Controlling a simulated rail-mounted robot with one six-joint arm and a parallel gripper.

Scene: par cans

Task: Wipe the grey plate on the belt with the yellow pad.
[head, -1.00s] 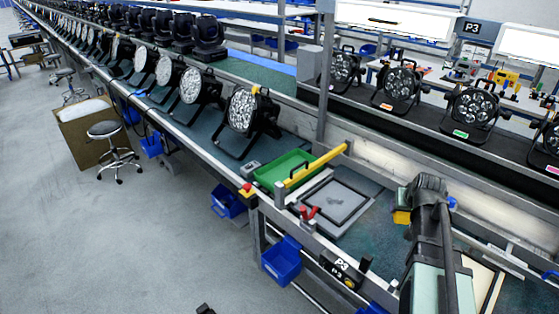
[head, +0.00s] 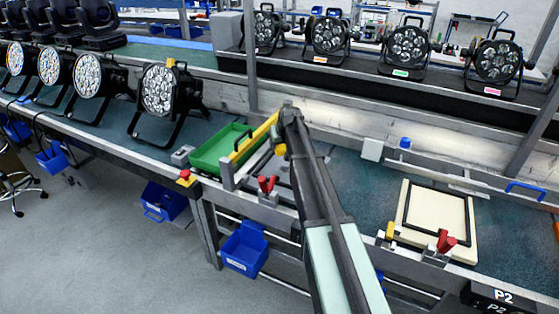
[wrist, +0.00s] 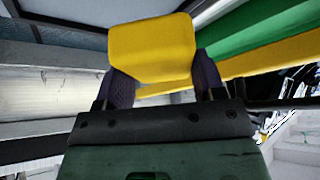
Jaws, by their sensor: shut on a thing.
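My gripper (wrist: 160,72) is shut on the yellow pad (wrist: 150,45), which sits between its two dark fingers in the wrist view. In the head view the pad (head: 280,150) is a small yellow patch below the end of my arm, beside the yellow bar by the green tray. I cannot tell whether the pad touches the plate.
The green tray (head: 220,147) and yellow bar (head: 255,138) lie just left of my gripper. Red clamp handles (head: 267,185) stand at the belt's front edge. A cream plate with a black frame (head: 436,215) is to the right. Par cans (head: 158,90) stand left and behind.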

